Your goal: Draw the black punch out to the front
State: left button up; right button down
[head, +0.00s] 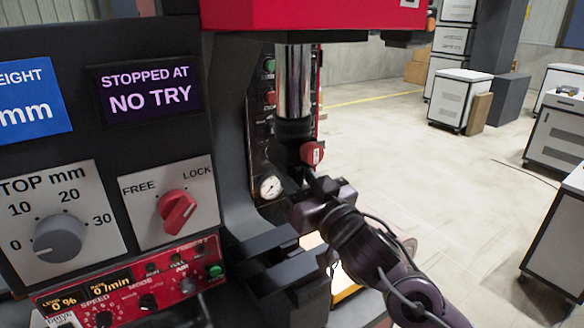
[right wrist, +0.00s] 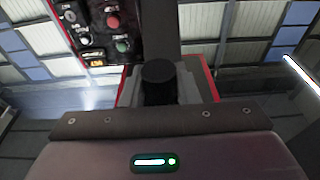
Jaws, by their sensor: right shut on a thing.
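The black punch (head: 288,155) is below the chrome ram of the press in the head view, partly hidden by my gripper. In the right wrist view it shows as a dark round top (right wrist: 158,73) between my fingers. My right gripper (head: 296,178) reaches in from the lower right and is shut on the punch. The black holder (head: 294,128) at the ram's lower end is right above the punch. A red knob (head: 312,152) sticks out on the holder's right side. My left gripper is not in view.
The chrome ram (head: 294,80) hangs from the red press head (head: 310,14). The control panel (head: 110,130) with a red FREE/LOCK knob (head: 177,211) fills the left; the knob's exact setting is hard to tell. Dark bars (head: 275,240) lie below my gripper. Open floor is at right.

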aim_at(300, 175)
jog(key=shift+r+p+v, duration=0.1)
jog(key=shift+r+v, duration=0.15)
jog(key=shift+v, duration=0.85)
jog(key=shift+r+p+v, duration=0.1)
jog(key=shift+r+v, duration=0.1)
jog(key=shift+v, duration=0.9)
jog(key=shift+r+p+v, duration=0.1)
jog(key=shift+r+v, duration=0.15)
jog(key=shift+v, duration=0.85)
jog(key=shift+s+d, duration=0.1)
